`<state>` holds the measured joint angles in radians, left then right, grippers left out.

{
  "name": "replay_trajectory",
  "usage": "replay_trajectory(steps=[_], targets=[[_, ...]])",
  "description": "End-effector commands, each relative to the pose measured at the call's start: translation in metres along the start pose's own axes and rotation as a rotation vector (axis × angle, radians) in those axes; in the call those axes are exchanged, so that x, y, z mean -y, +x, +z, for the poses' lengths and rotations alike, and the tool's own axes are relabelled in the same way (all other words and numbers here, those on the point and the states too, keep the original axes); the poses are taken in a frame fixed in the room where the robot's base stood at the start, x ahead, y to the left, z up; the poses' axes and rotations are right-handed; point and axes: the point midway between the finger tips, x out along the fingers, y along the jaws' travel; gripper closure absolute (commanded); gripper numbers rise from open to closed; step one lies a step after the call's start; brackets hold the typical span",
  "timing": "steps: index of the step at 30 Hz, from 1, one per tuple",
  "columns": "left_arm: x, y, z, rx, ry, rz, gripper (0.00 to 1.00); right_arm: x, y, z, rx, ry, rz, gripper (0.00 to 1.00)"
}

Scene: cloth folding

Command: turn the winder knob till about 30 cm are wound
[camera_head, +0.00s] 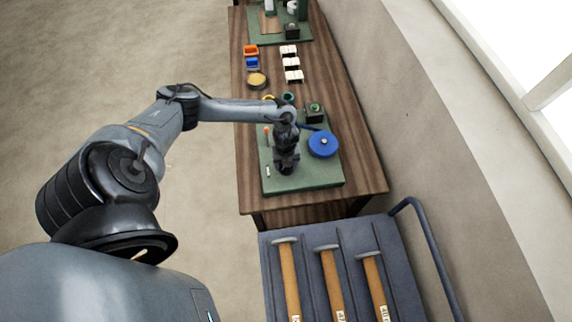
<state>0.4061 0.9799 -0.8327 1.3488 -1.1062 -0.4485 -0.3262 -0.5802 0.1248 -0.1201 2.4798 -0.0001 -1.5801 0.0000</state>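A blue round disc (322,146), which looks like the winder, sits on the right part of a green board (310,181) on the wooden table. A small pale spot that may be its knob shows near the disc's middle, and a dark blue bar runs from the disc up to the left. My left gripper (286,168) points down over the board, left of the disc and apart from it in the picture. Its fingers are dark and too small to tell whether they are open or hold anything. It hides part of the board. My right gripper is out of view.
Behind the board are a round tan-topped container (257,79), orange (251,50) and blue (252,62) bins, white blocks (290,62) and a second green board (266,38). A small green-black device (314,108) stands by the disc. A grey cart (308,247) with wooden-handled tools stands in front.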

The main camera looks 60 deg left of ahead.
Motion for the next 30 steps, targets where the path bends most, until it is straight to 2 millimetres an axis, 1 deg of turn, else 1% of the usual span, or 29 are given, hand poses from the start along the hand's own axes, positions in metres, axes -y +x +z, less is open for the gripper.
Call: replay_trajectory(steps=[1,6,12,19,29,30], targets=[[0.0007,0.0012,0.0001,0.000,0.034,-0.001,0.70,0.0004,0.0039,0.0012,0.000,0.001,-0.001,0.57],[0.0010,0.0005,-0.0001,0.000,0.135,-0.002,0.70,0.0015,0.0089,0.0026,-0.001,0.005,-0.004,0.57],[0.0002,0.0001,-0.0002,-0.001,0.208,0.000,0.70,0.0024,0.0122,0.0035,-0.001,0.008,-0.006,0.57],[0.0004,-0.0006,-0.0006,-0.002,0.239,0.000,0.70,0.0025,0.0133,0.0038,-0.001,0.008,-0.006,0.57],[0.0005,-0.0008,-0.0006,-0.002,0.240,-0.001,0.70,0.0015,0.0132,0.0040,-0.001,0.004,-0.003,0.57],[0.0005,-0.0008,-0.0006,-0.002,0.240,-0.001,0.37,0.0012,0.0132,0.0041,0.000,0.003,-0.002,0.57]])
